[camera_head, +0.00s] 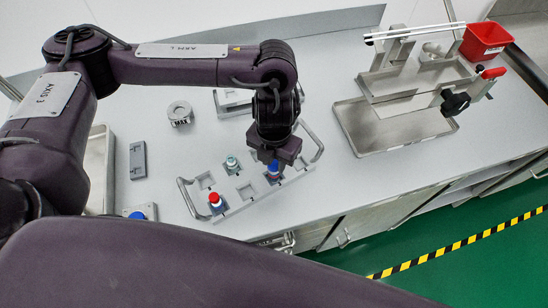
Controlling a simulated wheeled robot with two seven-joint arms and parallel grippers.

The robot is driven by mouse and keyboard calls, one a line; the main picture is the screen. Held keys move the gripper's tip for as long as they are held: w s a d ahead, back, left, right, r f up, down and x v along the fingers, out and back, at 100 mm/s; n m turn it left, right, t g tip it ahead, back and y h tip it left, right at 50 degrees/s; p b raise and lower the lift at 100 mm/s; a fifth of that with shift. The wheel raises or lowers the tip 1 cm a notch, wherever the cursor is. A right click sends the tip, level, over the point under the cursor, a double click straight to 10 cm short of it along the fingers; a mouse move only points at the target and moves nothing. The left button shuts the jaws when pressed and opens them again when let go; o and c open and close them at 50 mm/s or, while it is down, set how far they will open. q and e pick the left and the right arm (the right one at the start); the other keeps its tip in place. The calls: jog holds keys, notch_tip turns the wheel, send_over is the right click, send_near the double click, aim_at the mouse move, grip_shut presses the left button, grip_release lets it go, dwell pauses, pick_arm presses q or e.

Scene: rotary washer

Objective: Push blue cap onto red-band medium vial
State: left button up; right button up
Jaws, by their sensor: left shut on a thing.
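My left gripper (272,163) reaches down over the right part of a grey vial rack and is shut on a blue cap (273,169). A vial (273,179) shows as a small dark shape directly under this cap in the rack. Its band is too small to read, and I cannot tell whether the cap is seated. A red-topped vial (214,199) and a teal-topped vial (231,162) stand in other slots of the rack (240,203). My right gripper is out of view.
Another blue cap (138,215) sits on a block at the left front. A metal stand with trays (360,140) and a red bin (486,41) are at right. The counter between is clear.

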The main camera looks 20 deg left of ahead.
pick_arm(q)
jog(key=o, duration=1)
notch_tip(320, 180, up, 7)
jog(key=shift+f, duration=0.1)
jog(key=shift+r, duration=0.55)
